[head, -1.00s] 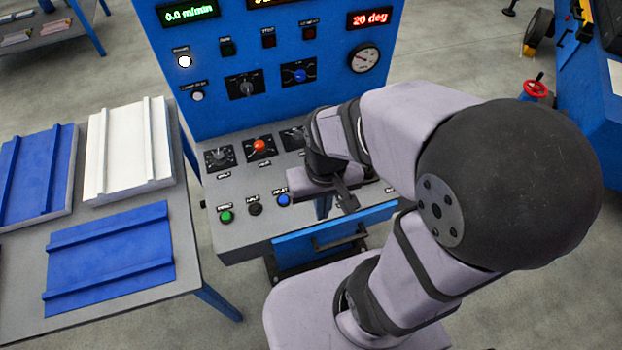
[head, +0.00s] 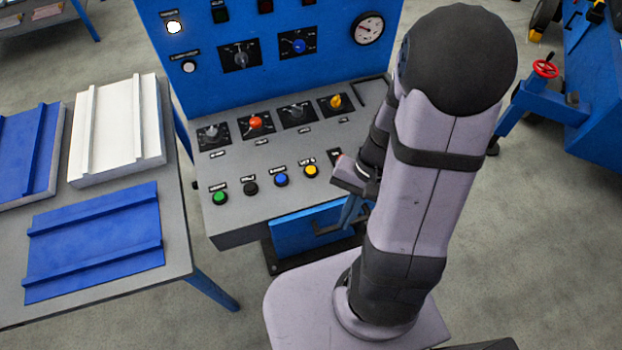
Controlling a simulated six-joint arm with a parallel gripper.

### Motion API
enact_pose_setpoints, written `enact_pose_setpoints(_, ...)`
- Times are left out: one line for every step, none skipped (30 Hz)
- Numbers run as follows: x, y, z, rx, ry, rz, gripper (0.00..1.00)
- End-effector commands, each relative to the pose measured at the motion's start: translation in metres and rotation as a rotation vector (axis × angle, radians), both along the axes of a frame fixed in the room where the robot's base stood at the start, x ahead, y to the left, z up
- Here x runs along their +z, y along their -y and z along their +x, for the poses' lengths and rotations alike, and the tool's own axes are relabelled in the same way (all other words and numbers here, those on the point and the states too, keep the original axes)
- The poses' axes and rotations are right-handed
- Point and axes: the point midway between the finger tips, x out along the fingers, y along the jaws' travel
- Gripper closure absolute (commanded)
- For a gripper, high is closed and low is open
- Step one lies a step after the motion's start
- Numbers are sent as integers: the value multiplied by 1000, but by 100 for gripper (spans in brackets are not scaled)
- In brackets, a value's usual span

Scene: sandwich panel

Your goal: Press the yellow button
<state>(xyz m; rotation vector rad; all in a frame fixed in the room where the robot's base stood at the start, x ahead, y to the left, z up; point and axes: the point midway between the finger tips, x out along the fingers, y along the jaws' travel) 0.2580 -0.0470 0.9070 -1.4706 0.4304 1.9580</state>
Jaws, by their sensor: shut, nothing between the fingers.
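The yellow button (head: 311,171) is in clear view at the right of a row of round buttons on the grey sloping console (head: 235,175). Nothing covers or touches it. My gripper (head: 350,180) is shut and empty, just right of the yellow button and apart from it, near the console's front right edge. My forearm and wrist hide part of the gripper and the console's right end. I cannot tell its exact height above the surface.
Green (head: 219,197), black (head: 250,188) and blue (head: 281,180) buttons lie left of the yellow one. Behind them are several knobs, including a red one (head: 256,122) and a yellow one (head: 336,101). A table with panels (head: 90,250) stands at left.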

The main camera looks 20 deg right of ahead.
Motion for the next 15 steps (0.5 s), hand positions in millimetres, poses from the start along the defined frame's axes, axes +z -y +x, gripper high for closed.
enact_pose_setpoints(-18, -3, 9, -96, -2, 36, 100)
enact_pose_setpoints(-21, -5, 15, -149, 1, 57, 100)
enact_pose_setpoints(-26, -8, 25, -218, 6, 84, 100)
enact_pose_setpoints(-27, -10, 32, -264, 11, 103, 100)
enact_pose_setpoints(-30, -11, 40, -313, 18, 121, 100)
enact_pose_setpoints(-30, -13, 51, -373, 28, 145, 100)
enact_pose_setpoints(-31, -15, 59, -417, 36, 163, 100)
enact_pose_setpoints(-30, -16, 68, -457, 48, 180, 100)
enact_pose_setpoints(-29, -17, 81, -510, 63, 202, 100)
enact_pose_setpoints(-26, -19, 90, -546, 76, 218, 100)
enact_pose_setpoints(-24, -19, 100, -585, 89, 234, 100)
enact_pose_setpoints(-20, -19, 113, -633, 111, 254, 100)
enact_pose_setpoints(-18, -18, 123, -668, 125, 269, 100)
enact_pose_setpoints(-14, -17, 132, -700, 145, 282, 100)
enact_pose_setpoints(-9, -16, 144, -741, 168, 300, 100)
